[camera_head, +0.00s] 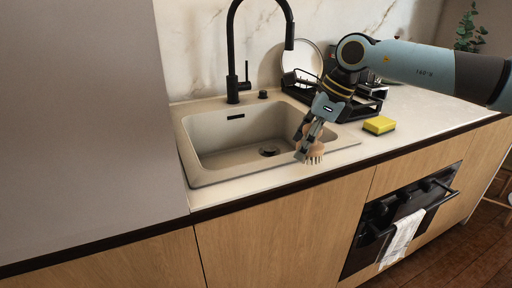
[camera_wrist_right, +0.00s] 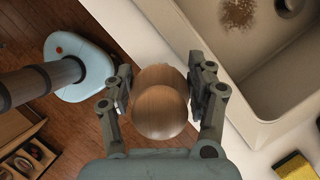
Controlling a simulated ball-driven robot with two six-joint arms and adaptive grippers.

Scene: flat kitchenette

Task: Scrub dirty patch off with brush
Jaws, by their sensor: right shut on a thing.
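The brush (camera_head: 316,151) has a round wooden knob and pale bristles pointing down. My right gripper (camera_head: 308,143) is shut on it and holds it over the front right rim of the sink (camera_head: 188,160). In the right wrist view the brush's wooden knob (camera_wrist_right: 160,102) sits between the two fingers of my right gripper (camera_wrist_right: 160,95). The dirty patch (camera_wrist_right: 238,14) is a brown speckled stain on the sink floor, beside the drain, apart from the brush. I cannot make out the patch in the head view. My left gripper is not in view.
A black faucet (camera_head: 233,60) rises behind the sink. A black dish rack (camera_head: 352,106) with dishes stands behind my right gripper. A yellow sponge (camera_head: 379,125) lies on the counter to the right. An oven (camera_head: 395,222) with a towel (camera_head: 402,238) is below.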

